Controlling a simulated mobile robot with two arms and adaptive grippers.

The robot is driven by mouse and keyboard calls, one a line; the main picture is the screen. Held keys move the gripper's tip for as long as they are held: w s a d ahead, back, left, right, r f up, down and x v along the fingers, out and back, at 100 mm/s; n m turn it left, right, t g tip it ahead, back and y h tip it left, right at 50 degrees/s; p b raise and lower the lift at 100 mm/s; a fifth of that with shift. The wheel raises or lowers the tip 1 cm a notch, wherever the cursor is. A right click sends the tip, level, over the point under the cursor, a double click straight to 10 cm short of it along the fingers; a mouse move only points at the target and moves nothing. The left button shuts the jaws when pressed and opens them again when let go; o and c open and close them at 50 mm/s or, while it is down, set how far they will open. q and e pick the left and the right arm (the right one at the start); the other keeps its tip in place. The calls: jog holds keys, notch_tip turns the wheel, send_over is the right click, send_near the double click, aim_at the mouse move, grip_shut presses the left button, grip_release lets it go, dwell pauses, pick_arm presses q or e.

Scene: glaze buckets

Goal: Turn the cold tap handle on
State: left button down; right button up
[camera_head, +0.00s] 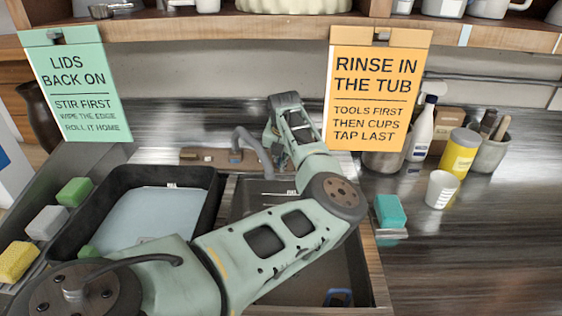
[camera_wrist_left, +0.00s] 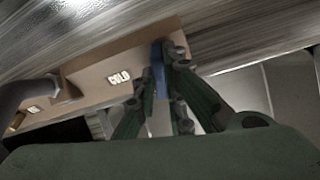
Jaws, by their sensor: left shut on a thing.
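The cold tap handle is a blue lever (camera_wrist_left: 158,70) beside the "COLD" label (camera_wrist_left: 119,78) in the left wrist view. My left gripper (camera_wrist_left: 160,102) has its fingers around this lever and is shut on it. In the head view my left arm reaches over the tub to the back ledge, and its wrist hides the cold handle and fingertips. The grey curved tap spout (camera_head: 252,146) rises from a brown tap ledge (camera_head: 205,157), left of my wrist. My right gripper is not in view.
A black tray (camera_head: 205,178) with pale liquid lies left of the sink tub (camera_head: 245,200). Sponges line the left edge. A spray bottle (camera_head: 421,128), a yellow can (camera_head: 460,152) and a white cup (camera_head: 441,189) stand right. An orange sign (camera_head: 376,92) hangs near my wrist.

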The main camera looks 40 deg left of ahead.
pick_arm(q)
jog(key=c, duration=1.8)
grip_release()
jog(key=shift+r, duration=0.15)
jog(key=v, duration=1.2)
